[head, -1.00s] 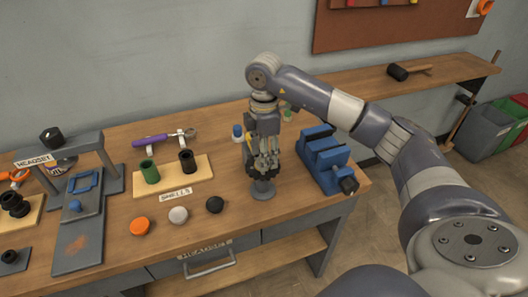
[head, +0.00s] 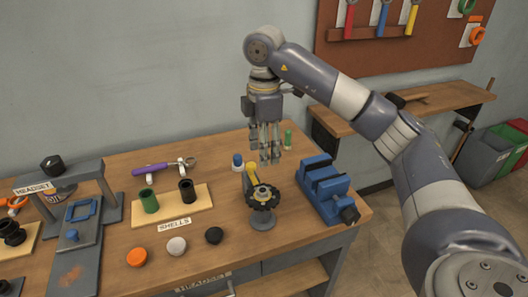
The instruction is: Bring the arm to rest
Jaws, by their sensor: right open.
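My right gripper (head: 268,150) hangs fingers-down in the head view, above and slightly behind a small round grey stand (head: 263,221). Its fingers are apart and hold nothing. On the stand sits a black, ring-like part (head: 262,202) with a yellow arm (head: 250,180) pointing up and back. The gripper looks clear of this part. My right arm (head: 345,95) reaches in from the right, its wrist raised well above the bench. My left gripper is out of view.
A blue vise (head: 325,188) stands right of the stand. A small blue-capped bottle (head: 238,162) and a green one (head: 287,139) stand nearby. The wall shelf (head: 440,103) is at right.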

